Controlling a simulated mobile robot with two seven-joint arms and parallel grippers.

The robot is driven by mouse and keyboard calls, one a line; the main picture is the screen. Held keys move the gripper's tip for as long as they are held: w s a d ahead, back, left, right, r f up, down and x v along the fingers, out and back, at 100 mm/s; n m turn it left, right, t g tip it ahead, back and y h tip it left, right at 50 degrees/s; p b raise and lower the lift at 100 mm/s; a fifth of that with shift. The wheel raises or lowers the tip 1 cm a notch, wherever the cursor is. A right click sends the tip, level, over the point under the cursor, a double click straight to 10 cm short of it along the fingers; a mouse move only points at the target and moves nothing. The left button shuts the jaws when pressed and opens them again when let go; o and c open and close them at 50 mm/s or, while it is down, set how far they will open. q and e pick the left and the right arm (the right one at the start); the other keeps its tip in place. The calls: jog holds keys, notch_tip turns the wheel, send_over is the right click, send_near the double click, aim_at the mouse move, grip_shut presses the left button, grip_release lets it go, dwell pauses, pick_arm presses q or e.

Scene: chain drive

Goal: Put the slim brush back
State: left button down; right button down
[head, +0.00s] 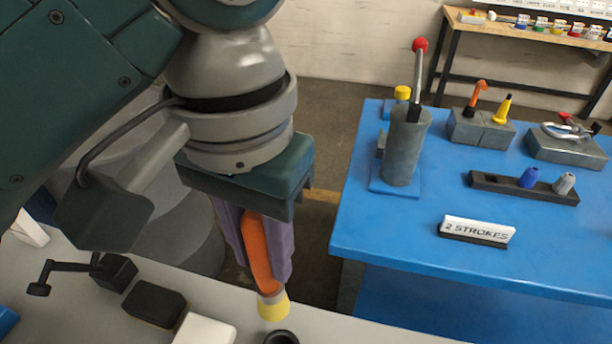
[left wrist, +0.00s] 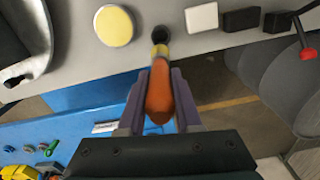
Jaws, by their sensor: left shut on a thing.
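My left gripper (head: 266,276) points down and is shut on the slim brush, holding it by its orange handle (head: 258,252) between two purple-grey fingers. The brush's yellow end (head: 272,306) points down toward the grey worktop. A round black holder (head: 281,338) with an opening is just below and beside the yellow end in the head view, partly cut off by the frame edge. In the left wrist view the yellow end (left wrist: 160,50) lies just short of the dark holder (left wrist: 161,34). I cannot tell whether they touch. My right gripper is not in view.
A black block (head: 154,303) and a white block (head: 204,331) lie left of the holder. A round yellow-topped thing (left wrist: 113,25) is on its other side. The blue table (head: 400,225) carries a lever device (head: 405,145), grey blocks and a "2 STROKES" sign (head: 477,231).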

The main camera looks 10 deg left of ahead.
aim_at(262, 269)
pick_arm(q)
jog(key=f+b, duration=0.2)
jog(key=f, duration=0.1)
jog(key=shift+w+a+f, duration=0.1)
jog(key=shift+a+f, duration=0.1)
jog(key=shift+d+f+b, duration=0.1)
jog(key=shift+f+b, duration=1.6)
jog(key=shift+f, duration=6.65)
